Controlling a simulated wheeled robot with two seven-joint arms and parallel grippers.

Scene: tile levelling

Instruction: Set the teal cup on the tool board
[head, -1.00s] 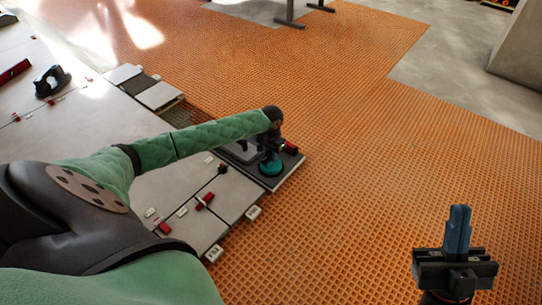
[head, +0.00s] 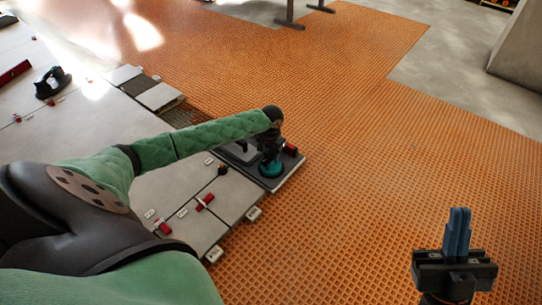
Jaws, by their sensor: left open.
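The teal cup (head: 271,168) is on the dark tool board (head: 291,172), near its front right part, and looks upright. My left gripper (head: 270,153) is directly above the cup, with its jaws open. The fingertips are small and partly hidden by my wrist, so I cannot tell whether they touch the cup. My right gripper (head: 458,235) is at the lower right, over the orange mat and away from the board. Its blue fingers point up close together with nothing between them.
A red item (head: 290,149) and a grey piece (head: 240,153) are also on the board. Large grey tiles (head: 238,193) with red clips and white spacers lie to the left. A black suction handle (head: 52,83) stands farther left. The orange mat (head: 350,170) to the right is clear.

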